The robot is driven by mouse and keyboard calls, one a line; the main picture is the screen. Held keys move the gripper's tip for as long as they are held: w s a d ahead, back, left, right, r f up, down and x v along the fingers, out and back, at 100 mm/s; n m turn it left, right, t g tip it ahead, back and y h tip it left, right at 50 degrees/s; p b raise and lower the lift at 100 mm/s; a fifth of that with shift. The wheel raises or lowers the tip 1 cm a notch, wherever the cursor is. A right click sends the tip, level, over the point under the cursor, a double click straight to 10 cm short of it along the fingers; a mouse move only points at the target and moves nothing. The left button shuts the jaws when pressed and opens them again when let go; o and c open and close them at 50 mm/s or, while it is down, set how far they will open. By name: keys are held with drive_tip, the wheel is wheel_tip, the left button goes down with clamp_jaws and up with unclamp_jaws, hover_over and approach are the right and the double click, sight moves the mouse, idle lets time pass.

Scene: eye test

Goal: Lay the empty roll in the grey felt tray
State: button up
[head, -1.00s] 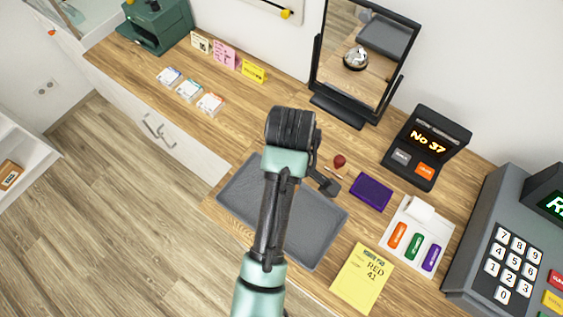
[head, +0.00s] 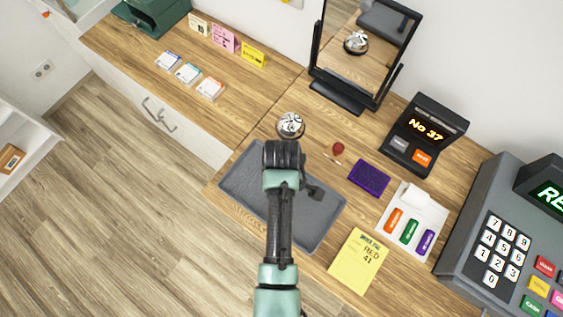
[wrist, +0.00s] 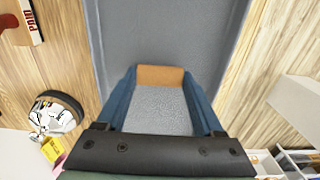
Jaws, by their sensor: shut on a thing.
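The grey felt tray (head: 240,188) lies flat on the wooden counter, partly covered by my arm in the head view. Its grey surface fills the upper middle of the wrist view (wrist: 170,30). My gripper (wrist: 160,73) shows in the wrist view with two blue fingers. It is shut on a brown cardboard-coloured piece, the empty roll (wrist: 160,79), held across the fingertips over the tray. I cannot tell whether the roll touches the felt. In the head view my arm hides the fingertips and the roll.
A bell (head: 290,124) stands just behind the tray, with a red-knobbed stamp (head: 338,148) and purple pad (head: 370,178) to its right. A yellow pad (head: 358,262) lies right of the tray. A mirror (head: 362,50) stands at the back. The visible tray floor looks clear.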

drive_tip(key=shift+f, duration=0.2)
drive_tip(key=o, duration=1.3)
